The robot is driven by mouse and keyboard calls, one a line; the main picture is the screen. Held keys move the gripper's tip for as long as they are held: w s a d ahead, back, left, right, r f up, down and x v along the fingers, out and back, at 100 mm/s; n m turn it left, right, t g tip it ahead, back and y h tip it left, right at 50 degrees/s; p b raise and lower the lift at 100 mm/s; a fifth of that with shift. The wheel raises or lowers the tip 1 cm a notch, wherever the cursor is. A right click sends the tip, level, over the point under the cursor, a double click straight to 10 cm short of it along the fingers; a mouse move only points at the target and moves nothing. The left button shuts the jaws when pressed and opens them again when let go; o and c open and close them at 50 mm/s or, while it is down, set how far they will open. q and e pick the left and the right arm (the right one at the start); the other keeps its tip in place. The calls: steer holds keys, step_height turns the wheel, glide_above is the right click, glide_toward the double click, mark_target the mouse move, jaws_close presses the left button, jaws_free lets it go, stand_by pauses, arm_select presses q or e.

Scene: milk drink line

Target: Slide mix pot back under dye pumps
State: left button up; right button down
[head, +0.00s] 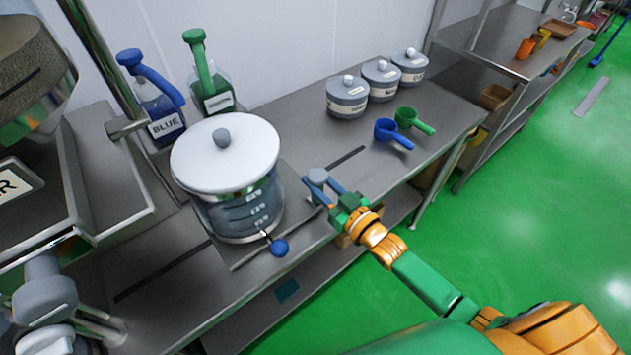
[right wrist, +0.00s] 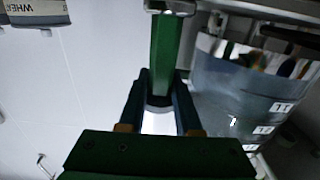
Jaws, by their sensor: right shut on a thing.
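The mix pot (head: 240,205) is a clear, marked vessel with a white lid (head: 225,150) and a blue-knobbed tap (head: 280,247). It stands upright on a flat plate on the steel bench. The blue dye pump (head: 160,115) and green dye pump (head: 208,85) stand just behind it, against the wall. My right gripper (head: 330,187) is to the right of the pot, shut on a grey-topped handle (head: 318,176) beside the plate. The right wrist view shows the fingers (right wrist: 160,110) close together and the pot (right wrist: 245,95) at right. How the handle joins the plate is unclear. My left gripper is not in view.
Several lidded grey jars (head: 347,97) stand along the wall. A blue scoop (head: 390,132) and a green scoop (head: 412,121) lie near them. A large machine (head: 85,170) closes in the left side. Bench space right of the pot is mostly clear.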

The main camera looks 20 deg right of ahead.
steer(key=c, duration=0.6)
jaws_free()
steer(key=v, duration=0.7)
